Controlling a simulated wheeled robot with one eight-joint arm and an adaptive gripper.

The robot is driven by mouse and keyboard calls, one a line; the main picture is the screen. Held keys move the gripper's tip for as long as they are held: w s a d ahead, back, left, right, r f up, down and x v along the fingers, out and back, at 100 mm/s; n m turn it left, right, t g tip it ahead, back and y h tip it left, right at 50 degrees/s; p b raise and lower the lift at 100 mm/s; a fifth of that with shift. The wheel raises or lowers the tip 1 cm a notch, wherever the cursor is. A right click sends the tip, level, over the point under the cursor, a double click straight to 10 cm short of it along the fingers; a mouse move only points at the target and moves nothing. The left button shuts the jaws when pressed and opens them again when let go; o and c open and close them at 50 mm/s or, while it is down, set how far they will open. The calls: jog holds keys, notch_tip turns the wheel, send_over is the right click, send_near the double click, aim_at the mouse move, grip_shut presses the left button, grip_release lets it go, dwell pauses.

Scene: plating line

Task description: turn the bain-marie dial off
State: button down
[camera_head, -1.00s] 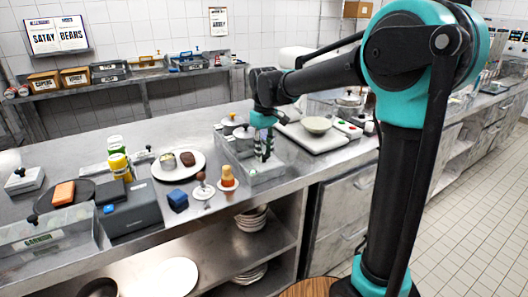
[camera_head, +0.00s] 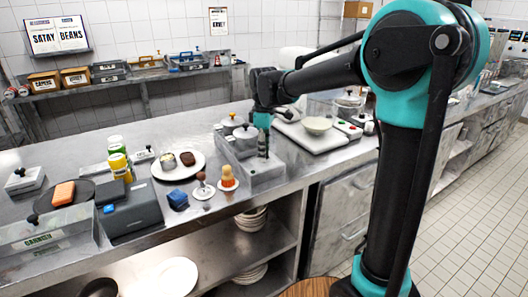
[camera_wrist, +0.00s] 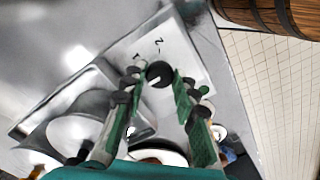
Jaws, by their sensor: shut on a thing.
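The bain-marie (camera_head: 268,178) is a steel box with lidded pots, near the front edge of the counter. Its dial (camera_wrist: 159,74) is a dark round knob with a pale mark, on a panel with printed numerals in the wrist view. My gripper (camera_head: 263,153) points down over the front right part of the bain-marie. In the wrist view my gripper (camera_wrist: 155,76) has its green-padded fingers on either side of the dial, shut on it. In the head view the fingers hide the dial. The numeral at its mark is too blurred to read.
A wooden round top (camera_wrist: 270,14) shows in the wrist view.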

dwell(0.4)
jog(key=c, duration=1.2)
grip_release()
jog(key=shift+r, duration=0.1)
notch_tip(320, 180, up, 12)
jog(key=shift+f, duration=0.1)
jog(key=s+d+f+m+t, duration=0.1)
jog(key=s+d+f+m, duration=0.2)
jog(key=d+f, duration=0.3)
jog(key=s+d+f+m+t, duration=0.1)
jog(key=s+d+f+m, duration=0.3)
jog(key=d+f, duration=0.2)
jog(key=s+d+f+m+t, duration=0.1)
jog(key=s+d+f+m, duration=0.2)
jog(key=d+f, duration=0.4)
jog(key=shift+s+f+m, duration=0.4)
jog(key=shift+f+m, duration=0.1)
jog(key=s+d+f+m+t, duration=0.1)
jog(key=s+d+f+m, duration=0.3)
jog(key=s+f, duration=0.4)
jog(key=shift+s+d+m, duration=0.4)
jog(key=shift+s+d, duration=0.05)
jog(key=shift+d, duration=0.15)
